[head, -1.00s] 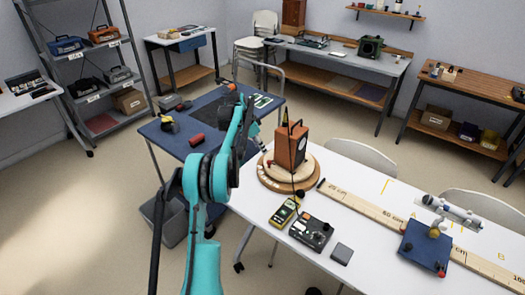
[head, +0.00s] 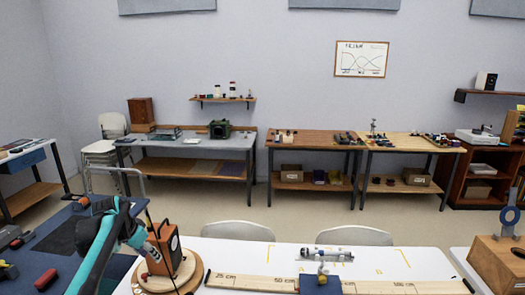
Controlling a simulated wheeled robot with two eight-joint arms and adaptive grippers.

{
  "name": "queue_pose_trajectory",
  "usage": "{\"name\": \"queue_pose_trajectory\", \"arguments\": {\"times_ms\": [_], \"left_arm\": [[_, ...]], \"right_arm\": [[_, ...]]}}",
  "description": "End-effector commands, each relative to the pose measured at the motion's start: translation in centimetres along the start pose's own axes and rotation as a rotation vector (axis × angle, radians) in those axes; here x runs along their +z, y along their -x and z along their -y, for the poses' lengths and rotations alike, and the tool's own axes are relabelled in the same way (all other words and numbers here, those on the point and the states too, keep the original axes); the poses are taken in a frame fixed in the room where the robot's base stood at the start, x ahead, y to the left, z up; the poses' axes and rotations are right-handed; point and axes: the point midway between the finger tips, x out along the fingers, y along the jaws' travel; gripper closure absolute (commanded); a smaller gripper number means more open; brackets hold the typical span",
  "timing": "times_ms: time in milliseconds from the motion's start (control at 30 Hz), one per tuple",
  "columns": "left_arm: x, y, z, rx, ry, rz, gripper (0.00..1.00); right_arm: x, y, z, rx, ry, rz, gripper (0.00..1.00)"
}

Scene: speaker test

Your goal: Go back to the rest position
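My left arm rises from the lower left in the head view, and its small dark-and-teal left gripper (head: 143,240) shows at the left side of the orange-brown speaker (head: 168,247). The fingers are small and blend with the speaker, so I cannot tell whether they are open or touch it. The speaker stands upright on a round wooden turntable (head: 152,284) on the white table. My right gripper is out of view.
A wooden ruler board (head: 250,283) lies along the white table (head: 420,262). A microphone (head: 328,255) stands over a blue plate (head: 312,286). A blue-topped table (head: 40,225) is at left. Two chairs (head: 238,230) stand behind the white table. Benches line the back wall.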

Motion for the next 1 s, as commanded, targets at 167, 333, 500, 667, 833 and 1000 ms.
{"name": "queue_pose_trajectory", "arguments": {"times_ms": [167, 333, 500, 667, 833, 1000], "left_arm": [[2.2, 4.4, -7.9, -0.044, 0.062, -0.023, 0.6], [6.1, 7.0, -14.7, -0.079, 0.126, -0.059, 0.6], [11.3, 8.2, -20.5, -0.107, 0.187, -0.106, 0.6], [16.7, 7.7, -24.8, -0.12, 0.241, -0.155, 0.6], [20.6, 6.5, -27.3, -0.125, 0.281, -0.197, 0.6], [22.1, 5.9, -28.1, -0.127, 0.298, -0.213, 0.6]], "right_arm": [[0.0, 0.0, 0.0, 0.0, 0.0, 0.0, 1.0], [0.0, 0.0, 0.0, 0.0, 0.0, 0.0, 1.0], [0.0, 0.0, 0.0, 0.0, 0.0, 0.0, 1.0], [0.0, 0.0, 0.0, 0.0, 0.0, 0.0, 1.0], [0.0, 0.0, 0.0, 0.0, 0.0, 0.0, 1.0], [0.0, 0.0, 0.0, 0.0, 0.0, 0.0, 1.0]]}}
